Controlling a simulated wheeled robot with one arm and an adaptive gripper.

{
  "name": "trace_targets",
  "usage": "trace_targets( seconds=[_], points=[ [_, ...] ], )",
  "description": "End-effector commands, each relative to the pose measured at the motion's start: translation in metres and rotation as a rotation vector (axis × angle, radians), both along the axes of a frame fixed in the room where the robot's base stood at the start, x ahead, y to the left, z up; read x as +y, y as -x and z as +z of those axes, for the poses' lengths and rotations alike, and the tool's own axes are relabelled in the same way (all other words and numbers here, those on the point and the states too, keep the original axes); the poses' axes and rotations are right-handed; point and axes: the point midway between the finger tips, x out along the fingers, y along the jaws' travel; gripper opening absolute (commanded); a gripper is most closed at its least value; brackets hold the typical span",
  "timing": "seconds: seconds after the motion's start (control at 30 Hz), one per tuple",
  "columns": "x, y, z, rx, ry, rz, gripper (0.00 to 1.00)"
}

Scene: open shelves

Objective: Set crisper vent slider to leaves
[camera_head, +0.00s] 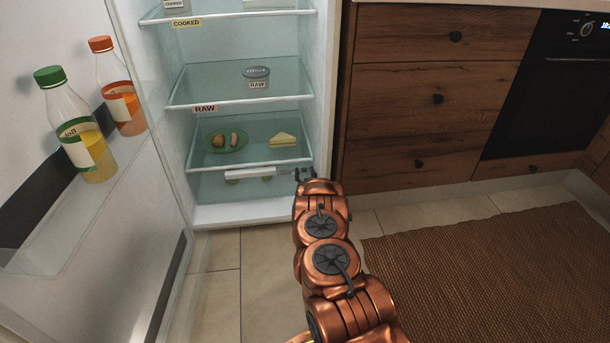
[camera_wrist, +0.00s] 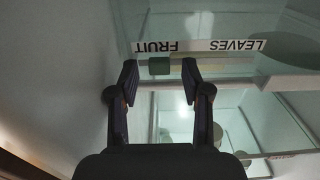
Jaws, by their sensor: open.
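The crisper drawer (camera_head: 210,187) is at the bottom of the open fridge, with a pale bar across its front. In the wrist view, a white label strip (camera_wrist: 200,46) reads LEAVES at the picture's right and FRUIT at its left, upside down. My gripper (camera_wrist: 159,76) is open, with one finger on each side of the knob and gaps visible between. In the head view, my gripper (camera_head: 304,174) is at the crisper's right end; the knob cannot be made out there.
A glass shelf (camera_head: 262,153) above the crisper holds a green plate (camera_head: 226,141) and a yellow wedge (camera_head: 283,139). The open fridge door with bottles (camera_head: 72,125) stands at the left. Wooden drawers (camera_head: 425,100) stand close at the right. The floor in front is clear.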

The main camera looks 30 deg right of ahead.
Motion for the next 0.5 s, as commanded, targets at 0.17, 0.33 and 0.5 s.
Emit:
trace_targets(
  seconds=[0.17,0.33,0.5],
  points=[
    [-0.0001,0.0001,0.0004,-0.001,0.000,0.000,0.45],
    [0.0000,0.0002,0.0003,-0.001,0.000,0.000,0.27],
    [-0.0001,0.0003,0.0004,-0.001,0.000,0.000,0.09]
  ],
)
